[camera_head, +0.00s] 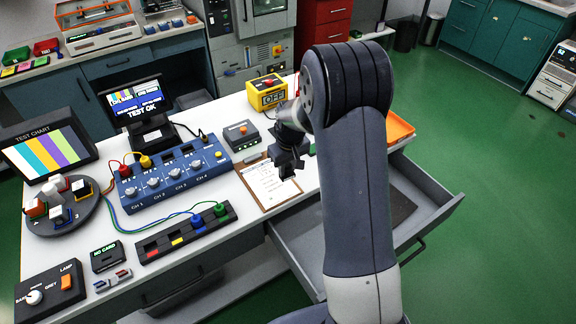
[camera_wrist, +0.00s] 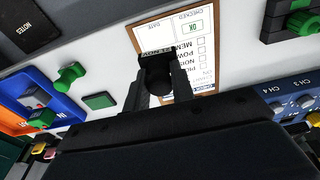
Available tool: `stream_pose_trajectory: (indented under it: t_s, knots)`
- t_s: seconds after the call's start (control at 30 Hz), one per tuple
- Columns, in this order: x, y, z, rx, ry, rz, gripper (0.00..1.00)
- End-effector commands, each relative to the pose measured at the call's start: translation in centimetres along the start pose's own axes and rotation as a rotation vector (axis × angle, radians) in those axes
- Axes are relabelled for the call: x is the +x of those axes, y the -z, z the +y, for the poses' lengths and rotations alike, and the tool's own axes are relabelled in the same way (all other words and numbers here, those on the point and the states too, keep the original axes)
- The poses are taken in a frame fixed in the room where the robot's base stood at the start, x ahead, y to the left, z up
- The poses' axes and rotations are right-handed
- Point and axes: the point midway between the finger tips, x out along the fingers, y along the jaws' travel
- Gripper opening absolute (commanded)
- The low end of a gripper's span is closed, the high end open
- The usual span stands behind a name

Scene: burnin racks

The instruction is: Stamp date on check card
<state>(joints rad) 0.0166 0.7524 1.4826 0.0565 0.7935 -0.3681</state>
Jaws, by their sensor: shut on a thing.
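The check card (camera_head: 265,183) lies on a brown clipboard on the white bench in the head view. In the wrist view the card (camera_wrist: 202,60) shows a column of checkboxes and a green "OK" mark in a box near the word CHECKED. My gripper (camera_head: 288,168) is over the card's right part. In the wrist view my gripper (camera_wrist: 160,92) is shut on a dark stamp (camera_wrist: 157,72) with a rounded handle and partly readable lettering at its far end. The stamp covers part of the card. I cannot tell whether its face touches the paper.
A blue channel box (camera_head: 172,178) with cables and a grey button box (camera_head: 241,134) stand left of the card. A yellow box reading OFF (camera_head: 267,92) is behind. A round turntable (camera_head: 62,222) stands far left. An open drawer (camera_head: 428,190) juts out front right.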

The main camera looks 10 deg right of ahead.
Motion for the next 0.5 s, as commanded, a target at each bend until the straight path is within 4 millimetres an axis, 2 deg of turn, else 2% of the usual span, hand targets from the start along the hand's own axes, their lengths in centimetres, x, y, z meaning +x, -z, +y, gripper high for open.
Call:
stream_pose_trajectory:
  t_s: [0.27,0.5]
  knots:
    - [2.0,-0.2,0.0,0.0,0.0,0.0,0.09]
    - [4.6,-0.6,0.0,0.0,0.0,-0.001,0.09]
